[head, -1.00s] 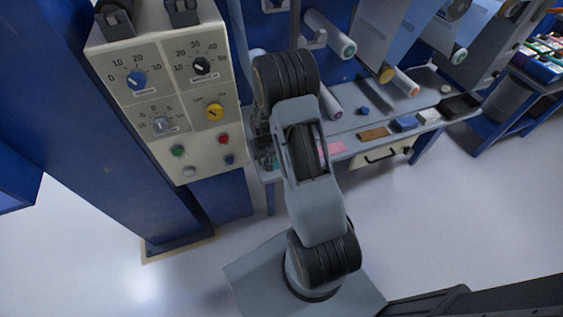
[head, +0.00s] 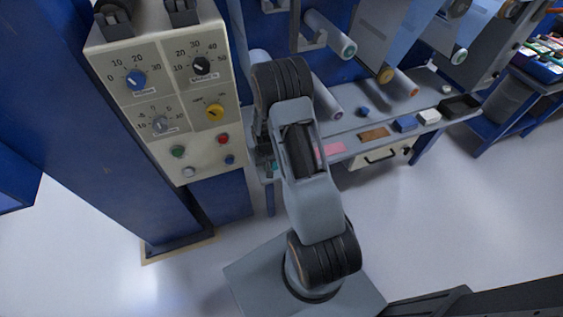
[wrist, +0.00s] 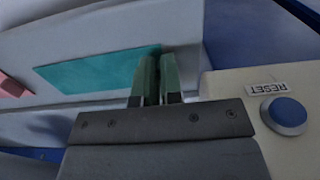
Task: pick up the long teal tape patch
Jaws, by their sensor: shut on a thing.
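The long teal tape patch (wrist: 98,70) shows in the wrist view as a flat strip left of the fingers, with its right end at them. My gripper (wrist: 157,75) has its two green-tipped fingers close together, shut on that end of the patch. The part between the fingers is hidden. In the head view a small bit of teal (head: 274,166) shows at the left end of the bench, beside my arm, which hides most of that area.
A control panel (wrist: 247,88) with a blue RESET button (wrist: 288,112) stands close right of the fingers.

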